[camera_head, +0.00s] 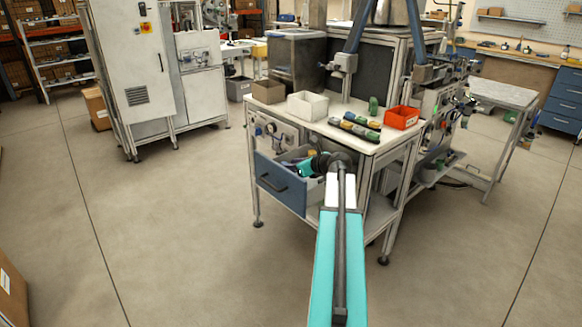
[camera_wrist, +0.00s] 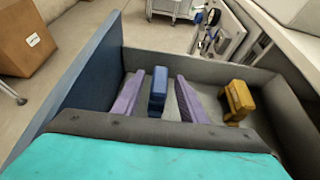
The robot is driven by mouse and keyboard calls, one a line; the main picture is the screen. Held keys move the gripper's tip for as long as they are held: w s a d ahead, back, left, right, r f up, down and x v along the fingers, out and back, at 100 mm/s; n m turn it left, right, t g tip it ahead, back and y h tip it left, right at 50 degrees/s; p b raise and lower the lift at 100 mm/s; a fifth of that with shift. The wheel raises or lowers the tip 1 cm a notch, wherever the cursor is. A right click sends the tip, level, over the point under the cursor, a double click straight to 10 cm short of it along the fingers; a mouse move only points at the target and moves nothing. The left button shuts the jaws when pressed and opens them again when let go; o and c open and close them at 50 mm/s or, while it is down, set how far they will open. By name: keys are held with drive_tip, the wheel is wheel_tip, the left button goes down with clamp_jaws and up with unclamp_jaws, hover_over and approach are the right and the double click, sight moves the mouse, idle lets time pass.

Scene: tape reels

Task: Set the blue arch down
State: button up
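The blue arch (camera_wrist: 158,90) stands on the grey floor of the open drawer, seen in the wrist view. My gripper (camera_wrist: 160,76) is open, with one purple finger on each side of the blue arch. A gap shows between the arch and each finger, so they look apart. A yellow arch (camera_wrist: 238,101) is in the drawer to the right of the right finger. In the head view my gripper (camera_head: 306,168) is low inside the drawer, and my arm hides most of it. I cannot make out the blue arch there.
The drawer's blue front (camera_head: 280,186) is pulled out from the workbench (camera_head: 345,135).

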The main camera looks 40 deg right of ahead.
drive_tip(key=v, duration=1.1)
drive_tip(key=shift+s+r, duration=0.2)
drive_tip(key=shift+s, duration=0.15)
drive_tip(key=shift+a, duration=0.1)
